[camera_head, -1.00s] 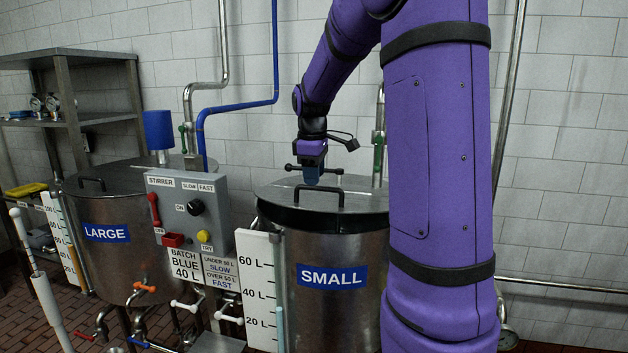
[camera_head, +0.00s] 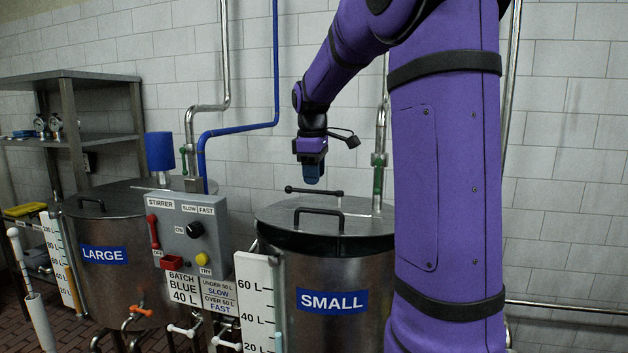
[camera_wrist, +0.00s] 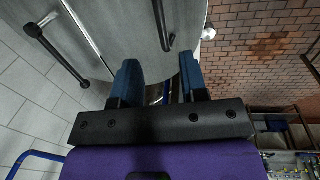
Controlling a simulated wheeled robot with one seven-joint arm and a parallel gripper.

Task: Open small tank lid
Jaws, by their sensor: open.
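The small tank (camera_head: 333,275) is a steel cylinder with a blue SMALL label. Its round metal lid (camera_head: 365,222) lies flat and closed on top, with a black bar handle (camera_head: 319,212) near the front edge. The lid (camera_wrist: 115,25) and handle (camera_wrist: 162,28) also show in the wrist view. My gripper (camera_head: 312,180) hangs above the back left part of the lid, pointing down and clear of the handle. In the wrist view its two blue fingers (camera_wrist: 158,82) are apart with nothing between them; the handle is beyond the fingertips.
A black bar with knobbed ends (camera_head: 314,191) stands at the lid's back, below my gripper. A grey stirrer control box (camera_head: 187,235) and the large tank (camera_head: 105,275) are at left. A pipe with a green valve (camera_head: 379,170) rises behind the lid.

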